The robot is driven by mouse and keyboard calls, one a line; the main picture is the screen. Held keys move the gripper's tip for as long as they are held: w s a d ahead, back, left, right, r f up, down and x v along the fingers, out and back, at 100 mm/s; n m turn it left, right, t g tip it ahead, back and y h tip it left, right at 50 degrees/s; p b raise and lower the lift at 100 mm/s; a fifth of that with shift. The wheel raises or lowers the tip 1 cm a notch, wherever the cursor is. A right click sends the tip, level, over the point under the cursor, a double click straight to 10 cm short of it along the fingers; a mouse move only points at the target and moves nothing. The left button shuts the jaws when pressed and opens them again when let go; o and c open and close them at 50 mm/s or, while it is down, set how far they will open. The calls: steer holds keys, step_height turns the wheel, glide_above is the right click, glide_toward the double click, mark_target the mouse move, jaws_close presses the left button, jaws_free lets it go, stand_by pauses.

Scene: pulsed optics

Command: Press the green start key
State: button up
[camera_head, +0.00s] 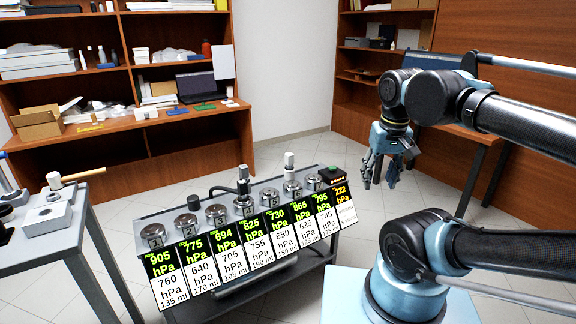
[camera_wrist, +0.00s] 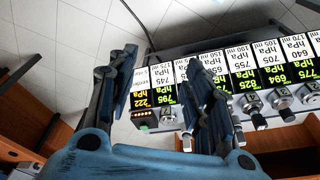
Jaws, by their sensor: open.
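The green start key (camera_head: 332,168) sits on top of a small black box (camera_head: 335,178) at the right end of the instrument bench. The box has an orange 222 hPa display. In the wrist view the box (camera_wrist: 143,115) shows between my fingers, with a small green patch on its edge. My gripper (camera_head: 380,178) is open and empty in the head view, pointing down, to the right of the box and apart from it. In the wrist view my gripper (camera_wrist: 165,95) has its two fingers spread; the right finger covers part of the row of displays.
A row of numbered metal pots (camera_head: 187,224) with tilted display cards (camera_head: 208,262) fills the bench left of the key. Upright fittings (camera_head: 289,165) rise behind some pots. A grey table (camera_head: 50,245) stands at left. Open floor lies behind the bench.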

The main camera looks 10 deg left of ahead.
stand_by(0.4)
steer(key=shift+w+r, duration=0.1)
steer(key=c, duration=0.9)
steer(key=shift+w+a+r, duration=0.15)
steer(key=shift+w+r, duration=0.05)
steer(key=shift+w, duration=0.05)
jaws_close()
steer(key=w+a+r+n, duration=0.2)
steer(key=w+a+n, duration=0.15)
steer(key=w, duration=0.35)
steer(key=w+a+r+n+g, duration=0.1)
steer(key=w+a+n, duration=0.1)
steer(key=w+n, duration=0.35)
steer(key=w+a+r+n, duration=0.2)
steer(key=w+n, duration=0.1)
steer(key=w, duration=0.5)
steer(key=w+a+f+n, duration=0.1)
steer(key=w+f+n, duration=0.2)
steer(key=w, duration=0.4)
steer(key=w+a+f+n, duration=0.1)
steer(key=w+f+n, duration=0.3)
steer(key=w, duration=0.4)
steer(key=w+a+f+n+g, duration=0.1)
steer(key=w+a+f+n, duration=0.1)
steer(key=w+n, duration=0.3)
steer(key=w+f, duration=0.1)
steer(key=w, duration=0.1)
steer(key=shift+w+f, duration=0.35)
steer(key=shift+f, duration=0.05)
steer(key=shift+a, duration=0.1)
